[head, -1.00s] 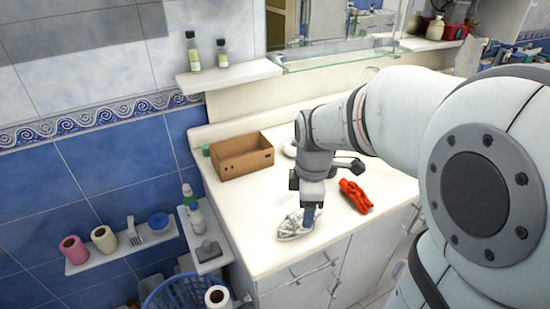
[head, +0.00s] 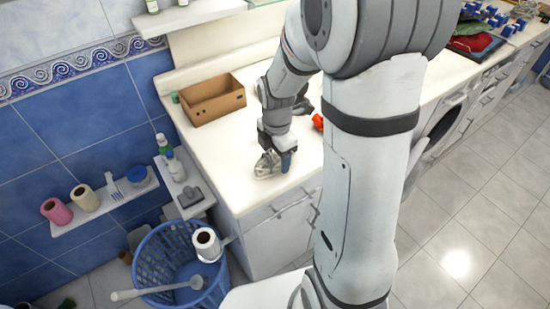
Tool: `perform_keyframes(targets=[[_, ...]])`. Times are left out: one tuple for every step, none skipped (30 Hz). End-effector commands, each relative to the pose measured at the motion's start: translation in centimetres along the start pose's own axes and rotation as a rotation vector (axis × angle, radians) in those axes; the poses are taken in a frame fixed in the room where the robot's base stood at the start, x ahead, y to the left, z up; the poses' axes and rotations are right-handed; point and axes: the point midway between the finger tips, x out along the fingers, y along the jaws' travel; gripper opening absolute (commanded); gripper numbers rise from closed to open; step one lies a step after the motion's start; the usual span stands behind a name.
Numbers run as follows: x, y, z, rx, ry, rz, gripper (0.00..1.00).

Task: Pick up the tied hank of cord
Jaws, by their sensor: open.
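A small grey-white bundle (head: 267,166) lies on the white counter near its front edge. A red looped bundle (head: 318,122) lies farther right on the counter, mostly hidden now behind my arm. I cannot tell for certain from their shapes which one is the tied hank of cord. My gripper (head: 277,163) points down at the grey-white bundle, with its fingers low around or beside it. It is open, and a blue finger pad shows on the bundle's right. Whether the fingers touch the bundle is too small to tell.
An open cardboard box (head: 212,103) stands at the counter's back left. A narrow shelf with bottles (head: 174,164) is left of the counter. A blue basket (head: 165,262) and a paper roll (head: 206,243) are below. The counter between box and gripper is clear.

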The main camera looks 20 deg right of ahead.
Motion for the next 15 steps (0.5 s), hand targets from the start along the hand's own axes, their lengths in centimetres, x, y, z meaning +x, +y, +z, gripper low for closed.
perform_keyframes(targets=[[0.26,-0.04,0.00,0.000,0.001,-0.002,0.62],[0.33,-0.03,0.00,0.001,0.000,-0.001,0.62],[0.37,-0.02,0.01,0.001,0.000,-0.001,0.62],[0.36,-0.02,0.01,0.001,0.000,0.000,0.62],[0.35,-0.01,0.02,0.001,0.000,0.000,0.62],[0.34,-0.01,0.02,0.001,0.000,0.000,0.62],[0.34,-0.01,0.03,0.001,0.000,0.000,0.62],[0.33,-0.01,0.03,0.001,0.000,0.000,0.61],[0.33,-0.01,0.03,0.001,0.000,0.000,0.58],[0.33,-0.01,0.04,0.002,0.000,0.000,0.55],[0.32,-0.01,0.04,0.002,0.000,0.000,0.53],[0.32,-0.01,0.04,0.002,0.000,0.000,0.50],[0.31,-0.01,0.05,0.002,0.000,0.000,0.47],[0.31,-0.01,0.05,0.002,0.000,0.000,0.45],[0.31,-0.01,0.05,0.002,0.000,0.001,0.41]])
